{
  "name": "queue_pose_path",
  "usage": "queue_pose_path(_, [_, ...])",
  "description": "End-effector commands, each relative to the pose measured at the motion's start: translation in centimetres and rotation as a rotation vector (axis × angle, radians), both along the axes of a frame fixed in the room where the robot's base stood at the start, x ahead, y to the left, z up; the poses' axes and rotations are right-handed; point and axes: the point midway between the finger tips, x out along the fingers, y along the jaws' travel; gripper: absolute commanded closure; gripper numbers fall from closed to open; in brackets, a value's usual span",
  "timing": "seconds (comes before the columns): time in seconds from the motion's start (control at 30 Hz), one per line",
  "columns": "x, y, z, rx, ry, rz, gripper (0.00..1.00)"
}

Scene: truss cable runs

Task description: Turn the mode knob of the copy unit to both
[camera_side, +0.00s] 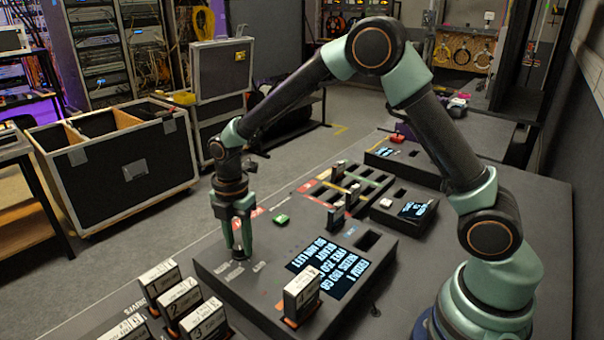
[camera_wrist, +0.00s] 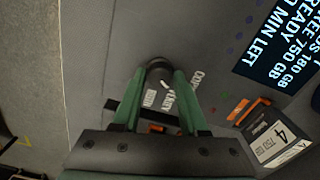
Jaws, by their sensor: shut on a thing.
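The copy unit (camera_side: 262,290) is a dark box on the table with a lit text screen (camera_side: 328,268), which also shows in the wrist view (camera_wrist: 275,45). The mode knob (camera_wrist: 159,70) is a dark round knob with a light mark, near the unit's left end. Small white labels lie around it, one reading "VERIFY" and one that looks like "COPY"; the others are hard to read. My gripper (camera_side: 241,252) points down over the knob, and its green fingers (camera_wrist: 158,90) are shut on the knob from both sides.
A cartridge marked 4 (camera_side: 301,296) stands upright in the copy unit, right of my gripper in the wrist view (camera_wrist: 272,138). Several numbered cartridges (camera_side: 180,304) stand at the front left. A green button (camera_side: 281,219) and a slotted rack (camera_side: 350,190) lie behind.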

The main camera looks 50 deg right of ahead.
Motion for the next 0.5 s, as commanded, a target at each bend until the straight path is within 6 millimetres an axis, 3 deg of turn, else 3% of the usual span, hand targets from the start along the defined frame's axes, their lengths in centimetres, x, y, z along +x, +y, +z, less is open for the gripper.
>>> queue_pose_path(0.5, [0.00,0.00,0.13,0.000,0.000,-0.492,1.00])
